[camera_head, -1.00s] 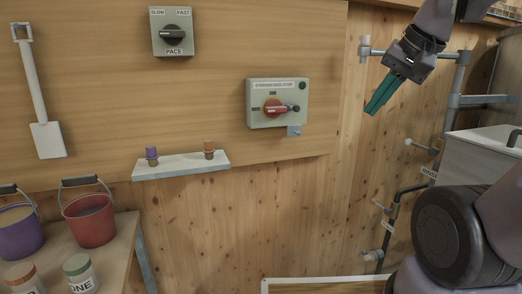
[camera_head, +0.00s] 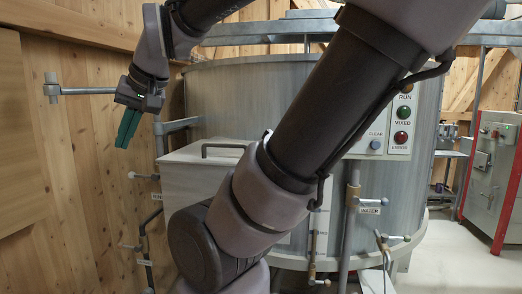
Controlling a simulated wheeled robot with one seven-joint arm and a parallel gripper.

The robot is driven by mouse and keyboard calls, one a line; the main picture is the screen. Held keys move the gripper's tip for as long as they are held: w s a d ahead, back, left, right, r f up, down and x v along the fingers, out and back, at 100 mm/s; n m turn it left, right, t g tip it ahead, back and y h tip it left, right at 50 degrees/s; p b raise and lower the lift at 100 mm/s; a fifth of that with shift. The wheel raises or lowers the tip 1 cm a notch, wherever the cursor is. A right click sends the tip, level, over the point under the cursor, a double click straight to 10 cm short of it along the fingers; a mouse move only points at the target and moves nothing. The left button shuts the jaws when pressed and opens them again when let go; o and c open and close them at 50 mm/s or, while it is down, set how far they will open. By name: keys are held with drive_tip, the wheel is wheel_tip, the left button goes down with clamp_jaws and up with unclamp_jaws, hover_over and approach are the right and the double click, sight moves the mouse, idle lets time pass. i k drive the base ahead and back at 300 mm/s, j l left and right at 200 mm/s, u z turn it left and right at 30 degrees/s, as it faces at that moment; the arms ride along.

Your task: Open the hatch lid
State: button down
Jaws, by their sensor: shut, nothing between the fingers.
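The hatch lid (camera_head: 190,154) appears to be the pale top of a grey box on the front of the large mixer tank. It lies flat and looks closed, with a dark bar handle (camera_head: 222,146) on top. My gripper (camera_head: 124,142) has green fingers, pressed together and empty, pointing down. In the picture it is left of the lid and above its height, apart from it. My arm crosses in front of the box and hides its right part.
The large grey tank (camera_head: 250,95) stands behind my arm. A control panel (camera_head: 402,122) with buttons is on its right front. A wall pipe (camera_head: 88,91) runs behind my gripper. Several valves line the front, including a water pipe (camera_head: 352,205). A red-framed cabinet (camera_head: 490,160) is far right.

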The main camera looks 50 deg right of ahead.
sight(203, 152)
drive_tip(key=z, duration=1.3)
drive_tip(key=k+l+u, duration=0.1)
drive_tip(key=l+u, duration=0.15)
drive_tip(key=k+l+u, duration=0.25)
drive_tip(key=l, duration=0.15)
drive_tip(key=i, duration=0.1)
